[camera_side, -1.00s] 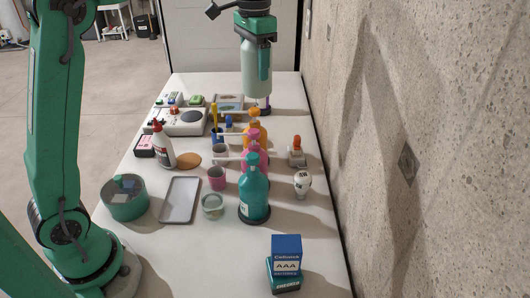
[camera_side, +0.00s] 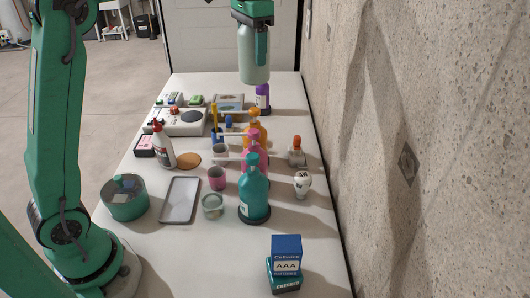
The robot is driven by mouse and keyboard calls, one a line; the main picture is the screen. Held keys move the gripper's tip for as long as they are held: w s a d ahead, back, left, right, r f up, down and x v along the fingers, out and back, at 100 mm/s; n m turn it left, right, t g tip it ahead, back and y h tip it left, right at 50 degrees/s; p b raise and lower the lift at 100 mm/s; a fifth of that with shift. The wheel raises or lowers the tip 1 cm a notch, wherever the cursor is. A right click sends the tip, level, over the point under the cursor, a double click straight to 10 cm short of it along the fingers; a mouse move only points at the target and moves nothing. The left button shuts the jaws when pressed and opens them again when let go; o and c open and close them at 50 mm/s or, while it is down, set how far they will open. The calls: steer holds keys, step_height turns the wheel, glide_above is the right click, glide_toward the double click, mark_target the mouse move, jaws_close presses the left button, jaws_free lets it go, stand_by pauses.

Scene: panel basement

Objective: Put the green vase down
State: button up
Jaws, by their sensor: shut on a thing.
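The green vase (camera_side: 247,68) is a pale green, rounded cylinder at the top of the side view. My gripper (camera_side: 261,48) is shut on it, with one green finger showing against its near side. The vase hangs about upright in the air over the far end of the white table (camera_side: 235,255). Its lower end shows free, above and just left of a purple bottle. The top of the vase is hidden by the gripper.
A purple bottle (camera_side: 262,97) and a picture tray (camera_side: 229,103) stand at the far end. Orange (camera_side: 254,133), pink (camera_side: 251,150) and teal (camera_side: 254,195) pump bottles form a row nearer. A concrete wall (camera_side: 430,150) bounds the right.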

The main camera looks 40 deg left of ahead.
steer(key=shift+r, duration=0.5)
steer(key=shift+a+r, duration=0.35)
steer(key=shift+r, duration=0.4)
steer(key=s+a+n, duration=0.2)
steer(key=a, duration=1)
steer(key=s+a+n, duration=0.3)
steer(key=a, duration=0.9)
step_height(320, 180, down, 29)
steer(key=shift+w+a+f, duration=0.15)
steer(key=shift+w+a, duration=0.05)
steer(key=shift+w, duration=0.1)
steer(key=shift+f, duration=0.1)
steer(key=shift+f, duration=1.8)
steer(key=shift+f, duration=0.1)
